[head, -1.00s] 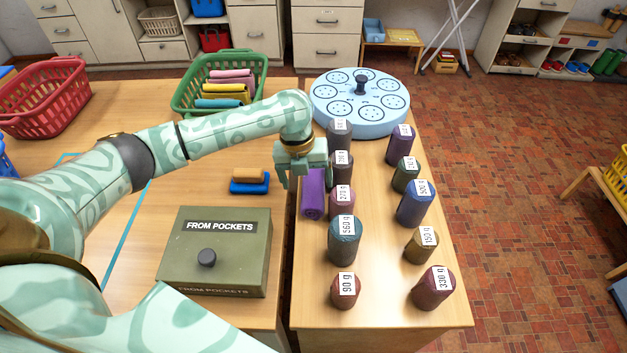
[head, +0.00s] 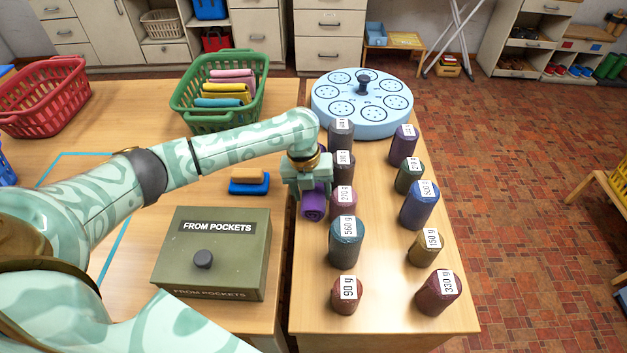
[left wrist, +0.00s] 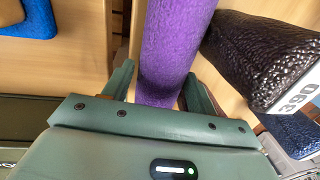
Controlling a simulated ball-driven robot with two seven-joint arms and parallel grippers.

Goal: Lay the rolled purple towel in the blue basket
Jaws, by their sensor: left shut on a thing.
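The rolled purple towel (head: 313,208) lies near the left edge of the right-hand table, beside the labelled rolls. My left gripper (head: 308,188) is down over it and hides much of it. In the left wrist view the purple towel (left wrist: 174,45) runs between the two fingers of my left gripper (left wrist: 158,92), which are shut on it. A blue basket (head: 5,168) shows only as a sliver at the left edge of the head view; its inside is out of sight. My right gripper is not in view.
Dark labelled rolls stand close by, such as a black one (left wrist: 262,55) right beside the towel.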

